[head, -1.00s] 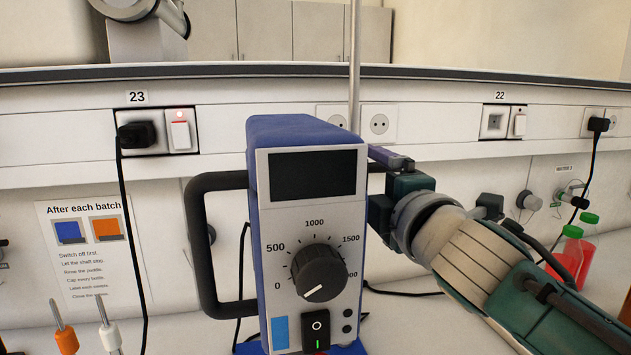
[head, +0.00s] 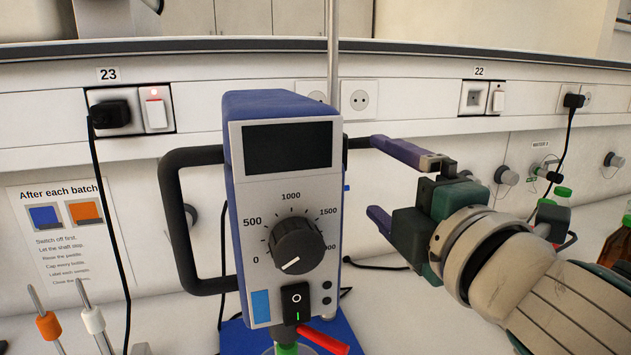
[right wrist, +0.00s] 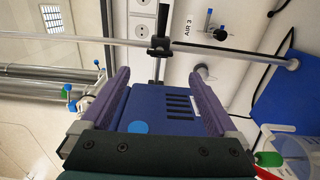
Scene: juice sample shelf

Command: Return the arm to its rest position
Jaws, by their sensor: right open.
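My right gripper (head: 374,176) is open and empty, to the right of the blue overhead stirrer (head: 283,190), with its purple fingers pointing left toward the stirrer's side. In the right wrist view my right gripper (right wrist: 154,80) has its two fingers apart, with the blue vented side of the stirrer (right wrist: 160,112) showing between and beyond them. I cannot tell whether a fingertip touches anything. The stirrer's dial (head: 297,246) points near 0 and its display is dark. My left gripper is not in view.
A metal rod (head: 333,60) rises behind the stirrer, and a black handle (head: 180,220) loops out on its left. Orange-handled (head: 48,325) and white-handled (head: 93,320) tools stand at the lower left.

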